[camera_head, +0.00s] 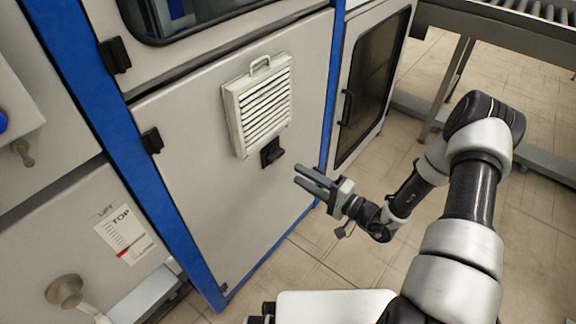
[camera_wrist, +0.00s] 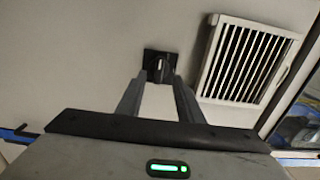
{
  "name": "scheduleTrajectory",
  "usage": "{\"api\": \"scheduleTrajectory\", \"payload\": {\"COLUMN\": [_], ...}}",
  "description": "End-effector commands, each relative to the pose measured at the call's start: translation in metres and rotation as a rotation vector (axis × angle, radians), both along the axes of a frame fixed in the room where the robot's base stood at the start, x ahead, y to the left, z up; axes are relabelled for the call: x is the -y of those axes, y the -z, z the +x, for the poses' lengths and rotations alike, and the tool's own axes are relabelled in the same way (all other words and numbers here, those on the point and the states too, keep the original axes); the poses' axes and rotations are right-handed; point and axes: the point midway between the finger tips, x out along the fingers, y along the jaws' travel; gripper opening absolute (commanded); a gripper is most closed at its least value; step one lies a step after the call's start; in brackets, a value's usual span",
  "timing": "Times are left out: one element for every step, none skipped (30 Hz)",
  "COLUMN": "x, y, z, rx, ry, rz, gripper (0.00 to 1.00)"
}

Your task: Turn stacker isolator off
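A small black switch or latch (camera_head: 272,153) with a raised handle is on the grey cabinet door, just below the vent. I take it for the isolator, though no label on it can be read. It also shows in the wrist view (camera_wrist: 159,64), straight ahead of and between the fingertips. Its handle shows a light mark there. My gripper (camera_head: 297,177) is in front of the door, to the right of and a little below the switch in the head view. In the wrist view my gripper (camera_wrist: 160,84) has its two fingers apart with nothing between them. It looks clear of the switch.
A louvred vent (camera_head: 262,105) with a top handle juts from the door (camera_head: 200,190). A blue frame post (camera_head: 130,160) and black hinges (camera_head: 152,140) stand left. A labelled panel (camera_head: 125,235) with a round knob (camera_head: 64,290) is lower left. A conveyor (camera_head: 510,20) is upper right.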

Motion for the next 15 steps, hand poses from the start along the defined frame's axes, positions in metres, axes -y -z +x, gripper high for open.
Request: {"api": "scheduleTrajectory", "payload": {"x": [0.012, 0.017, 0.024, 0.03, 0.034, 0.041, 0.045, 0.048, 0.053, 0.056, 0.058, 0.061, 0.062, 0.064, 0.065], "y": [-0.001, -0.001, -0.001, -0.001, -0.001, -0.001, -0.001, -0.001, 0.0, 0.0, 0.0, 0.0, 0.0, 0.0, 0.0], "z": [-0.007, -0.012, -0.018, -0.022, -0.026, -0.03, -0.034, -0.037, -0.04, -0.042, -0.044, -0.047, -0.048, -0.049, -0.05], "rx": [-0.001, -0.001, -0.002, -0.002, -0.001, -0.001, -0.001, -0.001, 0.0, 0.0, 0.0, 0.0, 0.0, 0.0, 0.001], "ry": [0.004, 0.005, 0.004, 0.005, 0.003, 0.004, 0.003, 0.003, 0.003, 0.002, 0.002, 0.002, 0.001, 0.001, 0.0], "rz": [0.0, 0.0, 0.0, 0.0, 0.0, 0.001, 0.001, 0.0, 0.0, 0.0, 0.0, 0.0, 0.0, 0.0, 0.001], "gripper": [0.34, 0.34, 0.34, 0.34, 0.34, 0.34, 0.34, 0.34, 0.34, 0.34, 0.34, 0.34, 0.34, 0.34, 0.34]}}
